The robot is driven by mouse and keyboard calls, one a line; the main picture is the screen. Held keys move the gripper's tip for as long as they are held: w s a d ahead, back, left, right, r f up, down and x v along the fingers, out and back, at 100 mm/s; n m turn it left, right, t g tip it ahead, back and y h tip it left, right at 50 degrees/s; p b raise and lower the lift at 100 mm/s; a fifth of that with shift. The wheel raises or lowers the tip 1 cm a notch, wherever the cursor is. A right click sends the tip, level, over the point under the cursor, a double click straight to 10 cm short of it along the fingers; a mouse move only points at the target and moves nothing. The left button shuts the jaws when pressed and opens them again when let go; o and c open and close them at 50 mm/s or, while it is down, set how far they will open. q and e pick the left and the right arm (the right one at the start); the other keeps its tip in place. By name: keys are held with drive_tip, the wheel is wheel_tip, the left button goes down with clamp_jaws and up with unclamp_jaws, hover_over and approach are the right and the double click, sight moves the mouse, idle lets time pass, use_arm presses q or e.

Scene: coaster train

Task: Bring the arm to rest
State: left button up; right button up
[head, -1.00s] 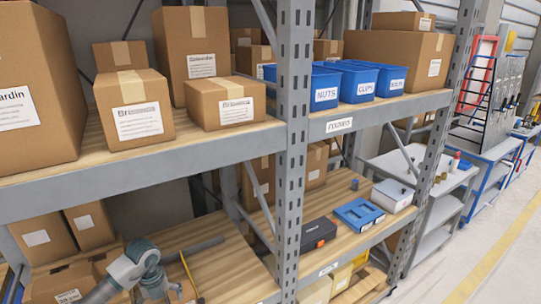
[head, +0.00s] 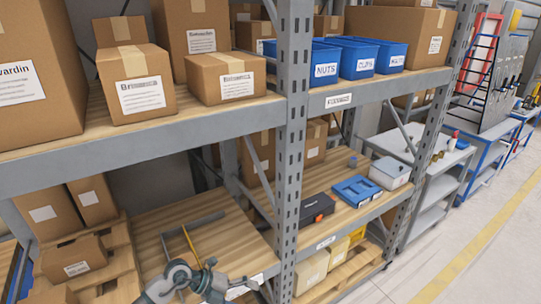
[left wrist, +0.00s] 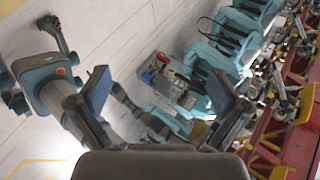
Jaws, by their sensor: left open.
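My left arm (head: 185,281) comes in at the bottom of the head view, low in front of the lower-left shelf. Its gripper cannot be made out clearly there. In the left wrist view my left gripper (left wrist: 160,92) is open, its two pads wide apart with nothing held between them. Beyond the fingers, and apart from them, are a grey floor and a row of teal seats (left wrist: 222,45). My right gripper shows in neither view.
A grey rack upright (head: 293,130) stands close in front. Cartons (head: 134,85) and blue bins (head: 322,70) fill the upper shelf. A black toolbox (head: 317,209) and a blue case (head: 357,190) lie below. Red track structure (left wrist: 275,130) is at right in the wrist view.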

use_arm(q)
drive_tip(key=s+d+r+n+t+h, duration=0.1)
drive_tip(key=d+r+n+t+h, duration=0.6)
drive_tip(key=r+h, duration=0.25)
drive_tip(key=w+a+f+n+t+y, duration=0.1)
drive_tip(key=a+f+n+t+y, duration=0.2)
drive_tip(key=a+n+t+y, duration=0.45)
drive_tip(key=w+a+f+n+t+y, duration=0.1)
drive_tip(key=a+f+n+t+y, duration=0.3)
drive_tip(key=n+y, duration=0.55)
drive_tip(key=s+a+f+n+g+y, duration=0.3)
drive_tip(key=s+a+f+n+g, duration=0.3)
drive_tip(key=f, duration=0.4)
drive_tip(key=s+a+f+n+g, duration=0.1)
drive_tip(key=s+a+f+g, duration=0.1)
drive_tip(key=s+f+g, duration=0.65)
drive_tip(key=s+a+f+n+g, duration=0.1)
drive_tip(key=s+f, duration=0.4)
drive_tip(key=s, duration=0.9)
wheel_tip(320, 180, down, 25)
drive_tip(key=g, duration=0.1)
drive_tip(key=s+a+f+g, duration=0.1)
drive_tip(key=s+a+f, duration=0.2)
drive_tip(key=s+f, duration=1.4)
drive_tip(key=shift+s+a+f+m+g, duration=0.15)
drive_tip(key=shift+s+m+g, duration=0.2)
drive_tip(key=shift+s, duration=0.6)
